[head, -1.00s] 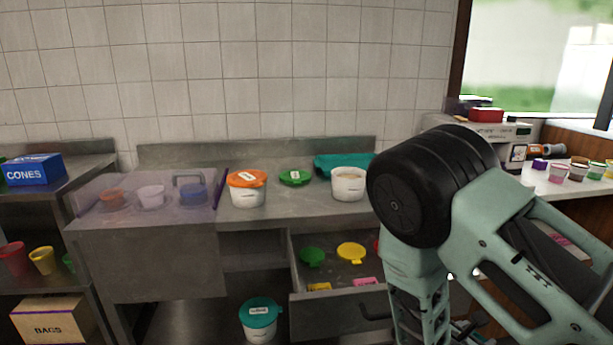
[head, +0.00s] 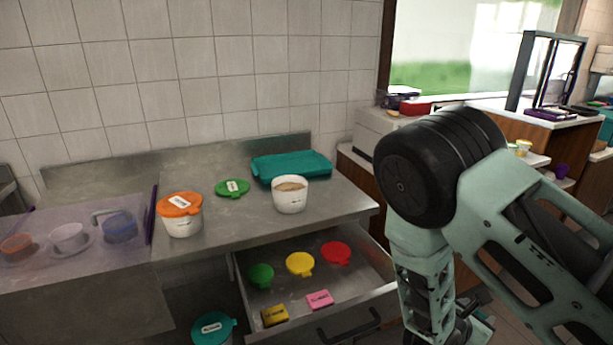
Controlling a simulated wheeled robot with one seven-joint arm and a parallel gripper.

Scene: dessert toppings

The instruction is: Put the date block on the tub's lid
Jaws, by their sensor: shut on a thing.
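An open white tub (head: 290,201) with beige contents stands on the steel counter. A loose green lid (head: 232,187) with a white label lies left of it. Another white tub (head: 183,223) wears an orange lid (head: 180,204) with a label. A tub with a teal lid (head: 213,328) stands low under the counter. A yellow block (head: 275,315) and a pink block (head: 320,299), both with small print, lie in the open drawer; I cannot read which is a date block. My arm fills the right side; my gripper and anything in it are not clearly seen.
The drawer (head: 372,267) also holds green, yellow and red lids. A teal tray (head: 291,167) lies at the counter's back. A clear-covered section (head: 75,258) with bowls is at left. The counter's right front is bare.

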